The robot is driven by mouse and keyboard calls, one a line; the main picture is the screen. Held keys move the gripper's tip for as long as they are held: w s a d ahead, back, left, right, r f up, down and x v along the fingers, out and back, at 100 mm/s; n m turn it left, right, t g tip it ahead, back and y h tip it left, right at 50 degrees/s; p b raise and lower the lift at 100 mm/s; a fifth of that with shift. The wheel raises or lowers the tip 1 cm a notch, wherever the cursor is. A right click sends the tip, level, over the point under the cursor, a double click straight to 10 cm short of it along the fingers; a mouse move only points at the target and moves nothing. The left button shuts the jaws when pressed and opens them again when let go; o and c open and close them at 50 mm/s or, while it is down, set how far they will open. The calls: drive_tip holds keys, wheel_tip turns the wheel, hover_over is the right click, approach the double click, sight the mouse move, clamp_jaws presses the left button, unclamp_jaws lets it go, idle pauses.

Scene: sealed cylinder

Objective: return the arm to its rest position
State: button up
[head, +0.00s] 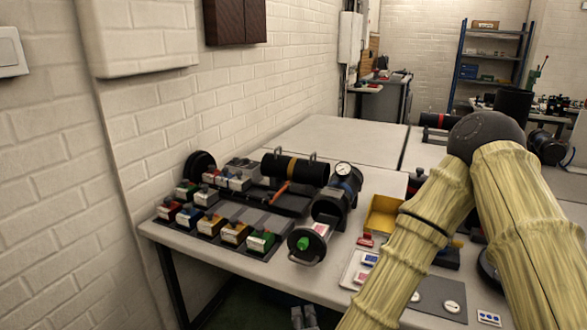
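My arm (530,225) is covered in a pale yellow sleeve and fills the right of the head view. It is bent at a dark elbow joint (485,132), and both links run down past the bottom edge. Two small grey shapes (304,317) at the bottom edge, left of the arm, may be the tips of my gripper. They are cut off by the frame, so I cannot tell whether it is open or shut. I see nothing held.
A light table (345,275) carries a black cylinder (295,168), a gauge (343,169), several coloured blocks on a dark tray (262,212), and a yellow bin (383,214). My arm overlaps the table's right side in view. The far tabletop (335,137) is clear. A brick wall stands left.

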drive_tip(key=s+d+f+n+g+p, duration=0.1)
drive_tip(key=s+d+f+n+g, duration=0.4)
drive_tip(key=f, duration=0.5)
drive_tip(key=s+d+f+n+g+p, duration=0.1)
drive_tip(key=s+d+f+n+g, duration=0.25)
drive_tip(key=s+f, duration=0.5)
drive_tip(key=s+d+f+n+g+p, duration=0.1)
drive_tip(key=s+d+f+n+g, duration=0.4)
drive_tip(key=s+d, duration=0.6)
wheel_tip(320, 180, down, 2)
drive_tip(key=s+n, duration=0.2)
drive_tip(key=shift+s+d+h+p, duration=0.15)
drive_tip(key=shift+s+h+p, duration=0.15)
drive_tip(key=shift+h+p, duration=0.1)
